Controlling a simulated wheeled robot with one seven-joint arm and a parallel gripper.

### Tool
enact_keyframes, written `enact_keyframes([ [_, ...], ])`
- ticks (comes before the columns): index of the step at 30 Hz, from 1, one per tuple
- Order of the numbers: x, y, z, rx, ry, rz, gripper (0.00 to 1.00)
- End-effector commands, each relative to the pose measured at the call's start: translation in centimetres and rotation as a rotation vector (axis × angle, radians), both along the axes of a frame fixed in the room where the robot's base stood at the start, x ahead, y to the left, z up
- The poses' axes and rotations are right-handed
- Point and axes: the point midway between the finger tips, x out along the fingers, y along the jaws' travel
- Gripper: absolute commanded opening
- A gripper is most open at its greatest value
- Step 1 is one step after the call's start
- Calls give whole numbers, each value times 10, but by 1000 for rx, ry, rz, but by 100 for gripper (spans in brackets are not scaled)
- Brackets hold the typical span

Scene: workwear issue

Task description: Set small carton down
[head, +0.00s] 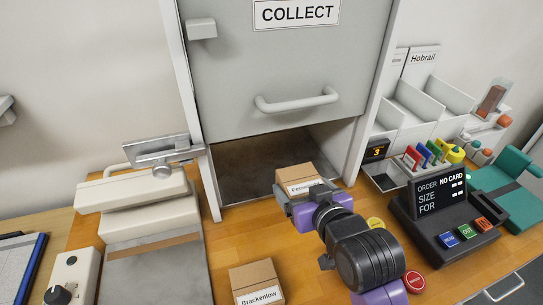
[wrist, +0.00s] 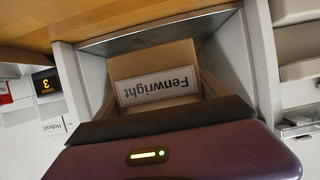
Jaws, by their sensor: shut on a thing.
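The small carton (head: 297,178) is brown cardboard with a white label, which reads "Fenwright" upside down in the wrist view (wrist: 155,72). My gripper (head: 308,198) is shut on this carton and holds it at the front of the open collect hatch (head: 265,165). In the wrist view the carton is in front of the hatch's grey inside. Whether its underside touches the surface below is hidden. A second carton (head: 257,283), labelled "Brackenlow", stands on the wooden counter at the bottom, left of my arm.
The raised grey hatch door (head: 290,60) with a handle is above the opening. A dark order terminal (head: 447,215) stands right of my arm, with red and yellow buttons nearby. A pale sealing machine (head: 140,200) stands at left. The hatch floor left of the held carton is clear.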

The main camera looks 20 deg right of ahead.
Motion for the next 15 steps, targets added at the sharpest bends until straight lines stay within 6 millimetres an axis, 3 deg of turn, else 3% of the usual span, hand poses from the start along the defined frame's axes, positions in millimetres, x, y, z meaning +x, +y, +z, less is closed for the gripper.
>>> enact_keyframes([
  [15, 127, 0, 4, 0, -3, 0, 31],
])
